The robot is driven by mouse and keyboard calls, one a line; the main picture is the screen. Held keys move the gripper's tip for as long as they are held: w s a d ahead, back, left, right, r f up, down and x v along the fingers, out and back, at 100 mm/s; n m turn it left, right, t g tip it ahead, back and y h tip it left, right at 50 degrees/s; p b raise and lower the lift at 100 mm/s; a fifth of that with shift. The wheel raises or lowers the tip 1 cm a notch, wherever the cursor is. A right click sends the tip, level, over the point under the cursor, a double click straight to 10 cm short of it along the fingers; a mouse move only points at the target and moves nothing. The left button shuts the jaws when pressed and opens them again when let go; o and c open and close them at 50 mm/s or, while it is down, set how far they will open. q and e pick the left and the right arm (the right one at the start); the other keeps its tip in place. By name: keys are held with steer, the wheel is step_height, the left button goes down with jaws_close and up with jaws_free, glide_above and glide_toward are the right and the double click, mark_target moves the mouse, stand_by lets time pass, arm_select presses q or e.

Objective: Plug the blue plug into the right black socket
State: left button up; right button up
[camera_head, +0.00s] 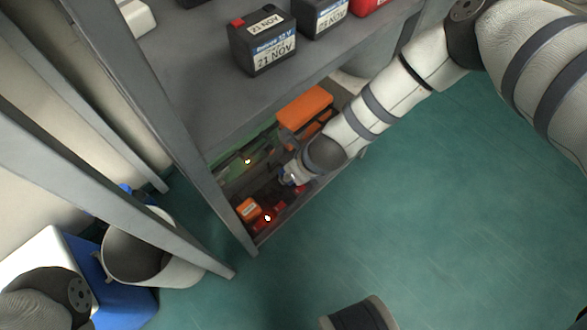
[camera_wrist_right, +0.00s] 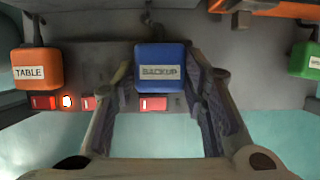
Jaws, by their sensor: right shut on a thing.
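The blue plug (camera_wrist_right: 162,72), labelled BACKUP, is between the two fingers of my right gripper (camera_wrist_right: 161,85) in the right wrist view, and the gripper is shut on it. In the head view my right gripper (camera_head: 290,175) is small and low over the shelf's bottom level; a little blue shows at its tip. The plug stands in front of a grey panel strip (camera_wrist_right: 115,75) with a red switch (camera_wrist_right: 152,103) just below it. No black socket is clearly visible. I cannot tell whether the plug touches one. My left gripper is outside the views.
An orange plug (camera_wrist_right: 38,68) labelled TABLE is at the left, above a red switch and a lit lamp (camera_wrist_right: 68,101). A green plug (camera_wrist_right: 305,60) is at the right edge. Dark batteries (camera_head: 262,42) stand on the shelf above (camera_head: 185,75).

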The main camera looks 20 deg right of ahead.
steer(key=shift+f, duration=0.4)
stand_by(0.5)
steer(key=o, duration=1.4)
steer(key=v, duration=1.2)
